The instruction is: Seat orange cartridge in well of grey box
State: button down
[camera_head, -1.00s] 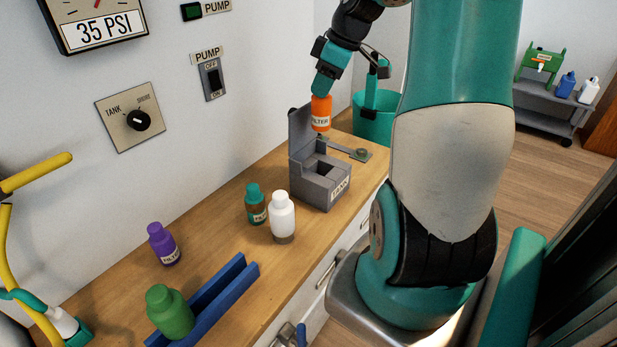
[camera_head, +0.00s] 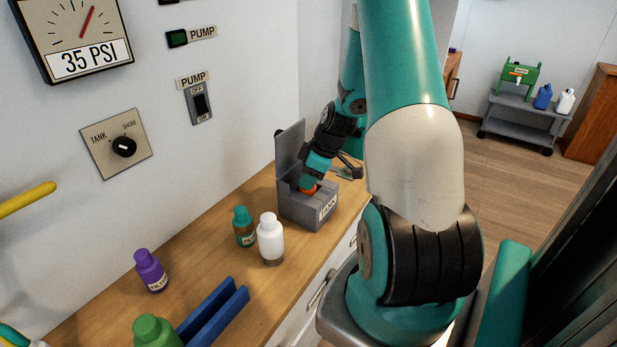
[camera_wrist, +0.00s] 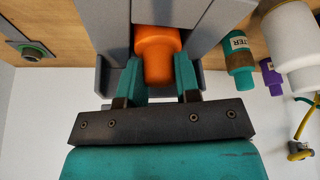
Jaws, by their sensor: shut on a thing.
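The grey box (camera_head: 318,212) stands on the wooden counter with its lid raised at the back and a TANK label on its front. The orange cartridge (camera_head: 309,189) is at the box's opening, mostly hidden by the box wall and my gripper (camera_head: 304,183). In the wrist view the orange cartridge (camera_wrist: 158,55) sits between grey walls of the box (camera_wrist: 205,25), with its narrow end between the teal fingers of my gripper (camera_wrist: 159,80). My gripper is shut on the cartridge. How deep the cartridge sits in the well cannot be told.
A white bottle (camera_head: 270,240) and a teal bottle (camera_head: 243,226) stand left of the box. A purple bottle (camera_head: 150,270), a green bottle (camera_head: 155,333) and a blue channel (camera_head: 212,315) are nearer. The wall is close behind the box.

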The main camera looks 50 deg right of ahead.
jog(key=shift+f, duration=0.25)
jog(key=c, duration=0.8)
grip_release()
jog(key=v, duration=1.2)
jog(key=w+a+r+n+g+y, duration=0.1)
jog(key=a+r, duration=0.3)
jog(key=a, duration=0.9)
jog(key=w+a+r+g+y, duration=0.1)
jog(key=a+r, duration=0.2)
jog(key=a, duration=1)
jog(key=s+a+r, duration=0.1)
jog(key=s+a, duration=0.3)
jog(key=s+a+g, duration=0.1)
jog(key=s+a, duration=0.3)
jog(key=a, duration=0.1)
jog(key=s+a+r+g, duration=0.1)
jog(key=s+a, duration=0.4)
jog(key=shift+a+r+n+b, duration=0.15)
jog(key=shift+r+n+b, duration=0.15)
jog(key=shift+r+b, duration=0.05)
